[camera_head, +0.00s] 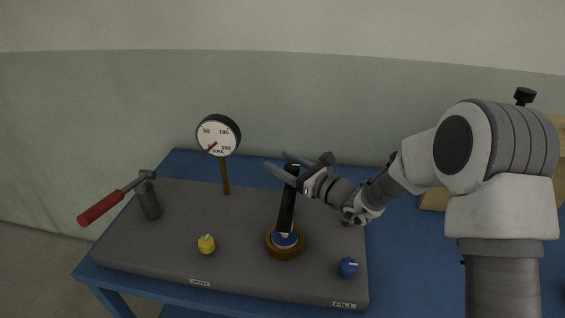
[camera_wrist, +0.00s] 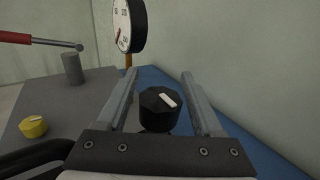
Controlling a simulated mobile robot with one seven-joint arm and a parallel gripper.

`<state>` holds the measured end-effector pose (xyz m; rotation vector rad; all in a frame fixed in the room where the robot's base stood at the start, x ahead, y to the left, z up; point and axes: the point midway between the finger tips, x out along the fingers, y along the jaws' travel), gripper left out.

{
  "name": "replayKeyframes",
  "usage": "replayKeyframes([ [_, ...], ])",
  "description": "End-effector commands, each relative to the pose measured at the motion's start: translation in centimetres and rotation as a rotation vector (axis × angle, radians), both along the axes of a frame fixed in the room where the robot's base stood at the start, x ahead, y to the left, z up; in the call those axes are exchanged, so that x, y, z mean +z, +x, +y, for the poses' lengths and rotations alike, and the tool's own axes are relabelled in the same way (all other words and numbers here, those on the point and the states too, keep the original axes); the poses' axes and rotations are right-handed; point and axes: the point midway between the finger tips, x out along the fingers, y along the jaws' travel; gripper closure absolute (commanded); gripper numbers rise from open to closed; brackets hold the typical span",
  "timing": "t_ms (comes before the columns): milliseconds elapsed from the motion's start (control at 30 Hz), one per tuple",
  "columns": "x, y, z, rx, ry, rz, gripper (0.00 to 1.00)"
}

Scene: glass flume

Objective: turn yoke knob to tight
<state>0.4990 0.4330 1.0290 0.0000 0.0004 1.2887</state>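The yoke knob (camera_wrist: 158,117) is black and faceted with a white pointer mark on top. It lies between the two fingers of my gripper (camera_wrist: 158,75) in the wrist view, with a gap on each side. In the head view the knob (camera_head: 292,166) tops a black upright yoke (camera_head: 286,212), partly hidden by my gripper (camera_head: 275,160). My gripper is open and reaches in from the right. The yoke stands over a blue disc in a round brown base (camera_head: 285,252). No tight marking is readable.
A gauge (camera_head: 218,135) stands on a post behind. A red-handled lever (camera_head: 101,207) is at left. A yellow knob (camera_head: 206,244) and a blue knob (camera_head: 348,267) sit along the front of the grey slab (camera_head: 180,270). The blue table is clear at right.

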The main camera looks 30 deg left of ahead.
Motion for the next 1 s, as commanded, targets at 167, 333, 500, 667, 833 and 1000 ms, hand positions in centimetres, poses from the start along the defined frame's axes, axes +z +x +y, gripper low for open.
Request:
replayKeyframes([
  [167, 0.02, -0.02, -0.02, 0.000, 0.000, 0.000, 0.67],
  [333, 0.02, -0.02, -0.02, 0.000, 0.000, 0.000, 0.97],
  [500, 0.03, -0.01, -0.03, 0.002, 0.000, 0.000, 1.00],
  [667, 0.07, -0.03, -0.01, 0.026, 0.001, 0.000, 1.00],
  [833, 0.08, -0.14, -0.04, 0.095, 0.000, -0.002, 1.00],
  [1000, 0.09, -0.49, 0.00, 0.218, 0.002, -0.001, 1.00],
])
